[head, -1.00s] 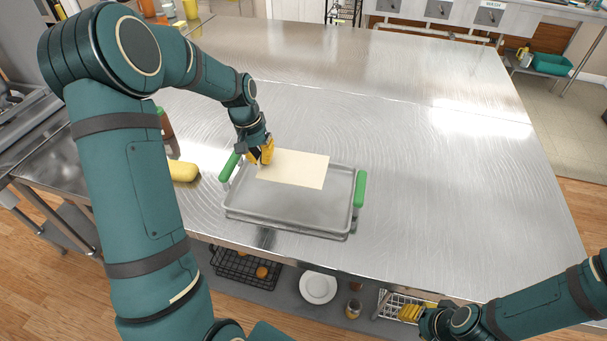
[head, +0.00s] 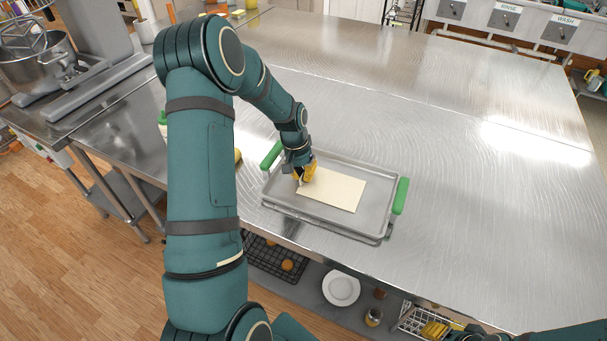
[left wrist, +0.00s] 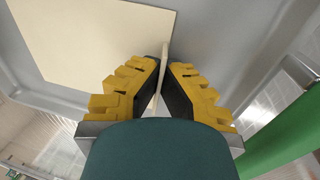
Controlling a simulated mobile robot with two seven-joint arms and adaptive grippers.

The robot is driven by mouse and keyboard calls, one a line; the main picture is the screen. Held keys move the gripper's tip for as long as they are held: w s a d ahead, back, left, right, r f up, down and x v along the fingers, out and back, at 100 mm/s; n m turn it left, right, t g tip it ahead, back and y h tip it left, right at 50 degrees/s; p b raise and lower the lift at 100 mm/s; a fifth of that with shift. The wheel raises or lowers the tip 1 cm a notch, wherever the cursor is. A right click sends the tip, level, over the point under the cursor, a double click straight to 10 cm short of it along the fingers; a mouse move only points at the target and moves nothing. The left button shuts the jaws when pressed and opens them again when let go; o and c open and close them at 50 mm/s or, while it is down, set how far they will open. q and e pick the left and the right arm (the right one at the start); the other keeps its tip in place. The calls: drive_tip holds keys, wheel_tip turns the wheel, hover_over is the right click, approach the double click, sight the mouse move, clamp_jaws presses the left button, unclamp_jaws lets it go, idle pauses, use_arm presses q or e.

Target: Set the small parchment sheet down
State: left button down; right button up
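The small parchment sheet (head: 334,190) is a cream rectangle within the rim of a grey metal tray (head: 346,222) with green handles. It looks flat, on or just above the tray floor; I cannot tell which. My left gripper (head: 303,178) is at the sheet's left end, inside the tray by the left handle. In the left wrist view, the fingertips (left wrist: 166,64) close on a thin pale upright strip at the sheet's edge, and the sheet (left wrist: 90,40) spreads to the left.
The steel table (head: 450,180) is clear to the right of the tray and behind it. A yellow object (head: 238,156) is mostly hidden behind my left arm. A plate (head: 341,288), a wire basket (head: 270,262) and jars stand on the shelf below.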

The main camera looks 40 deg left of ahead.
use_arm(q)
drive_tip(key=c, duration=1.6)
unclamp_jaws()
drive_tip(key=shift+f, duration=0.15)
drive_tip(key=o, duration=0.5)
drive_tip(key=shift+c, duration=0.2)
wheel_tip(320, 180, up, 12)
drive_tip(key=a+p, duration=0.1)
drive_tip(key=a, duration=0.1)
drive_tip(key=shift+s, duration=0.3)
